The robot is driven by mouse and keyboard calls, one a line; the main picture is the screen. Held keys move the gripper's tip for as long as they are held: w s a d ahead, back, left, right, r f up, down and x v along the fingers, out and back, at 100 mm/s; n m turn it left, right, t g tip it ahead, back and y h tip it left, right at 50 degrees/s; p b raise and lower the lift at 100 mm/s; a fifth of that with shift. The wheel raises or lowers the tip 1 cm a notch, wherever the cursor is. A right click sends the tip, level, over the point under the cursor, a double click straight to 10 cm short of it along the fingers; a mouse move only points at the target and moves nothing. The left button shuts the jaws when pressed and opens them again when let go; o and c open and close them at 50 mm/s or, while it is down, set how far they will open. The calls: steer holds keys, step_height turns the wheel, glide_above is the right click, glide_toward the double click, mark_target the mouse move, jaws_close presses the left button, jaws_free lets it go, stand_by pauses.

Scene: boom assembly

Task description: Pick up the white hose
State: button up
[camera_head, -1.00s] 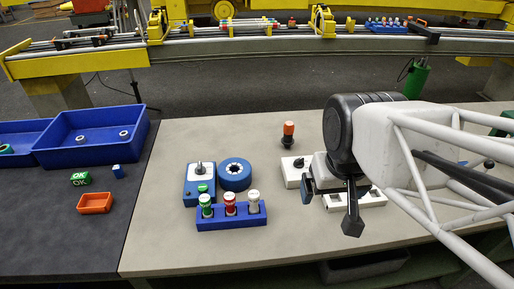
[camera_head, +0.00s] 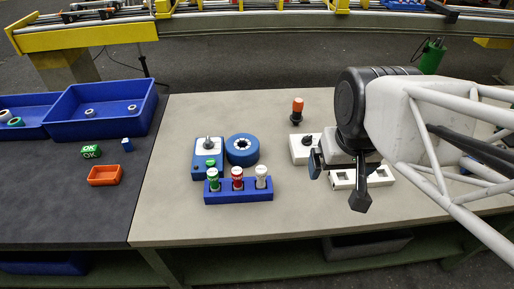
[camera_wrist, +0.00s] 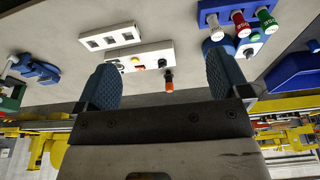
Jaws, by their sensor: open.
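The white hose (camera_head: 262,174) stands upright in the right slot of a blue rack (camera_head: 238,194), beside a red hose (camera_head: 237,176) and a green hose (camera_head: 213,178). In the wrist view the white hose (camera_wrist: 215,28) is at the upper right, left of the red and green ones. My gripper (camera_head: 337,180) is open and empty above the table, to the right of the rack. Its two blue fingers stand wide apart in the wrist view (camera_wrist: 164,78), with the rack beyond the right finger.
A blue round part (camera_head: 242,150) and a blue-and-white box (camera_head: 207,160) stand behind the rack. A white switch box (camera_head: 303,150), a white socket strip (camera_head: 378,178) and an orange-topped part (camera_head: 297,110) are near my gripper. Blue bins (camera_head: 98,108) and an orange tray (camera_head: 104,175) lie left.

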steer(key=c, duration=0.5)
steer(key=shift+c, duration=0.2)
steer(key=n+t+y, duration=0.2)
steer(key=n+t, duration=0.2)
steer(key=t, duration=0.4)
glide_above(265, 172)
steer(key=s+d, duration=0.3)
steer(key=d, duration=0.4)
step_height(265, 172, down, 15)
steer(key=a+f+y, duration=0.1)
steer(key=a+f+n+t+y, duration=0.1)
steer(key=a+y, duration=0.1)
steer(key=a+f+y, duration=0.1)
steer(key=a, duration=0.1)
steer(key=shift+s+f+n+t, duration=0.3)
steer(key=shift+s+f, duration=0.05)
